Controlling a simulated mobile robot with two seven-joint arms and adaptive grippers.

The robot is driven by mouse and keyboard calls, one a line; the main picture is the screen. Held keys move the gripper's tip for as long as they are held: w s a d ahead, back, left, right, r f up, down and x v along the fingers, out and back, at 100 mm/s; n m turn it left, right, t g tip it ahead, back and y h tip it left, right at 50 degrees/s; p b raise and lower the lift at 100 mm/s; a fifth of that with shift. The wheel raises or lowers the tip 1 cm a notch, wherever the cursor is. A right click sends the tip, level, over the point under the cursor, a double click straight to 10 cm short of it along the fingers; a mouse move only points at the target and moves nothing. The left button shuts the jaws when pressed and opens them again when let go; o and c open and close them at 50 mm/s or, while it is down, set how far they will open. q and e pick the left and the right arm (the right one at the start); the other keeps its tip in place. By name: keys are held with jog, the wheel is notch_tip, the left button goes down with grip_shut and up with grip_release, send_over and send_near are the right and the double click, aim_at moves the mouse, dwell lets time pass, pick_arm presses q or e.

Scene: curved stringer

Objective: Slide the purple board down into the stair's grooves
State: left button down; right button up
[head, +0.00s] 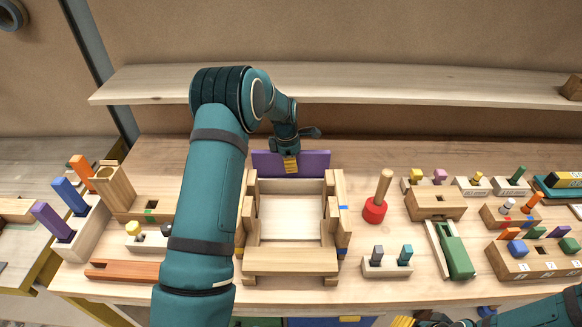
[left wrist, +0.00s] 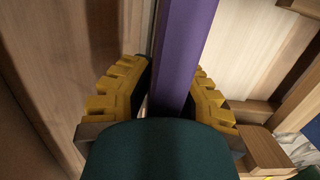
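The purple board (head: 318,161) stands on edge at the back end of the wooden stair (head: 290,265), spanning its width. I cannot tell whether its ends sit in the grooves. My left gripper (head: 291,165) reaches it from behind and above, one yellow finger across its near face. In the left wrist view the purple board (left wrist: 178,60) runs between the two yellow finger pads (left wrist: 170,90), which close in on both its sides.
Several peg blocks and a green-topped piece (head: 456,255) fill the right side. A shelf (head: 400,84) runs behind. A rack (head: 80,238) stands left.

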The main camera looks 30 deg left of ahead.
dwell(0.4)
pick_arm(q)
jog(key=r, duration=1)
jog(key=shift+s+d+r+p, duration=0.15)
jog(key=shift+s+r+p, duration=0.1)
jog(key=shift+p, duration=0.15)
jog(key=s+d+r+p, duration=0.5)
jog(key=s+d+r, duration=0.2)
jog(key=s, duration=0.4)
jog(key=shift+s+r, duration=0.3)
jog(key=shift+s, duration=0.1)
jog(key=shift+d, duration=0.1)
notch_tip(320, 180, down, 6)
jog(key=b, duration=0.3)
jog(key=shift+r, duration=0.1)
jog(key=shift+p, duration=0.35)
dwell(1.3)
